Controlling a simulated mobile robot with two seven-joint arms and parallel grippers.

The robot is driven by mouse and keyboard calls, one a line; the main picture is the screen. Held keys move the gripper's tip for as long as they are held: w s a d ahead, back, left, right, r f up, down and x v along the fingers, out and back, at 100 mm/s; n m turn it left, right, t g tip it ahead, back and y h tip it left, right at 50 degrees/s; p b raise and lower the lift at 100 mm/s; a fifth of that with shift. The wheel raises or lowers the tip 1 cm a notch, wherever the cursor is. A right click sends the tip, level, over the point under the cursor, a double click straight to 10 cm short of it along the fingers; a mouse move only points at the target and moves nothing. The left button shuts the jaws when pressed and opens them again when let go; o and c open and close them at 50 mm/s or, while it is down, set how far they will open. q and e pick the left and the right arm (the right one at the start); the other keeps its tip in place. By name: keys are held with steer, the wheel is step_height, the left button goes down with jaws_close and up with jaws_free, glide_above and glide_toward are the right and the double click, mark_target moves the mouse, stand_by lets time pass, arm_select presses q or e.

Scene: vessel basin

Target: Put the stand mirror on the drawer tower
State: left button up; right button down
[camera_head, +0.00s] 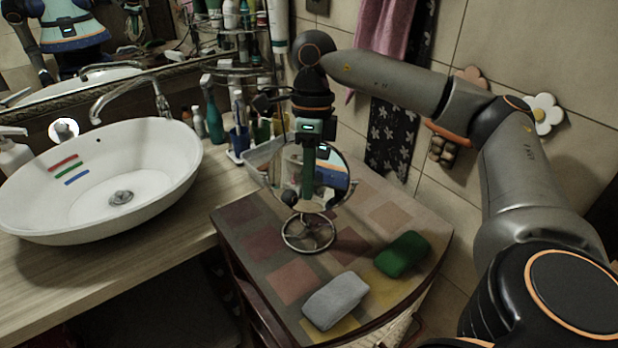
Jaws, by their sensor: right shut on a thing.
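The stand mirror (333,182) is a round glass on a wire-like ring base (309,246). It is upright over the patterned top of the drawer tower (240,214). The base appears to rest on the top or be very close to it; I cannot tell whether it touches. My right gripper (308,168) points down from above and is shut on the mirror. Its fingers cover part of the glass, and the exact grip is partly hidden. My left gripper is not in view.
A grey-white soap-like block (335,301) and a green block (402,255) lie on the tower top near its front and right. Left is the counter with a white basin (150,165) and faucet (132,95). Bottles and a cup holder (240,142) stand behind.

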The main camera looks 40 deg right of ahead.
steer(key=shift+f, duration=0.15)
steer(key=c, duration=0.9)
jaws_free()
steer(key=shift+r, duration=0.6)
steer(key=v, duration=0.5)
steer(key=shift+w+r, duration=0.1)
steer(key=shift+r, duration=0.15)
steer(key=p+v, duration=0.3)
steer(key=v, duration=0.2)
steer(key=shift+d+r+p, duration=0.25)
steer(key=shift+r+p, duration=0.05)
steer(key=shift+p, duration=0.05)
